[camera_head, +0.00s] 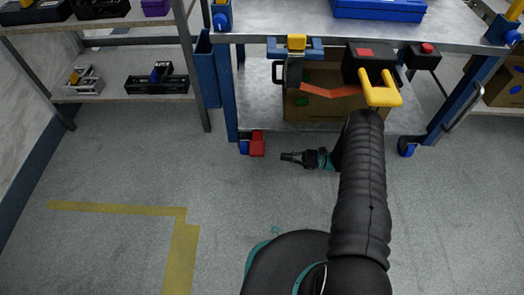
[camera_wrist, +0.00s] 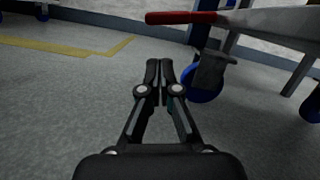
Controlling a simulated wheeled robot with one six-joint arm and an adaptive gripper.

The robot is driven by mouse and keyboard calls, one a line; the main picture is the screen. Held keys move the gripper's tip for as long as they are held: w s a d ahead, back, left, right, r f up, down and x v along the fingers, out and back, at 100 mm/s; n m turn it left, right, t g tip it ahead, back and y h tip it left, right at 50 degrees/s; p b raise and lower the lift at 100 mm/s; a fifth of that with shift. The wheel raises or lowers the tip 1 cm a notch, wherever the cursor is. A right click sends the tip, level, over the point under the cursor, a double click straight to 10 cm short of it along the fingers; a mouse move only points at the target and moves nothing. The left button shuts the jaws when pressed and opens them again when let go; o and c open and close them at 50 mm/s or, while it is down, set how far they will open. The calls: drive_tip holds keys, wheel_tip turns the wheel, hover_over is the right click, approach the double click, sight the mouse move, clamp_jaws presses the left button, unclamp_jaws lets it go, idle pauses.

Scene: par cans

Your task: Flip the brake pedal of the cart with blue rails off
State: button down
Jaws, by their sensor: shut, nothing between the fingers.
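The cart with blue rails (camera_head: 227,95) stands ahead, with a grey lower shelf and blue casters. Its red brake pedal (camera_head: 257,144) is at the front left caster (camera_head: 244,146). In the wrist view the red pedal (camera_wrist: 182,17) sticks out to the left above the blue caster wheel (camera_wrist: 205,87) and looks about level. My gripper (camera_head: 284,157) is low over the floor, to the right of the pedal and apart from it, fingers pointing left. In the wrist view my gripper (camera_wrist: 159,66) is shut and empty, with its tips below the pedal in the picture.
The front right caster (camera_head: 408,147) stands right of my arm. The lower shelf holds a cardboard box (camera_head: 305,106); a yellow-handled item (camera_head: 380,92) is above my arm. A shelving rack (camera_head: 110,90) with parts stands left. Floor with yellow tape (camera_head: 120,208) is clear front left.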

sight(257, 148)
drive_tip(key=x, duration=1)
drive_tip(key=shift+s, duration=0.1)
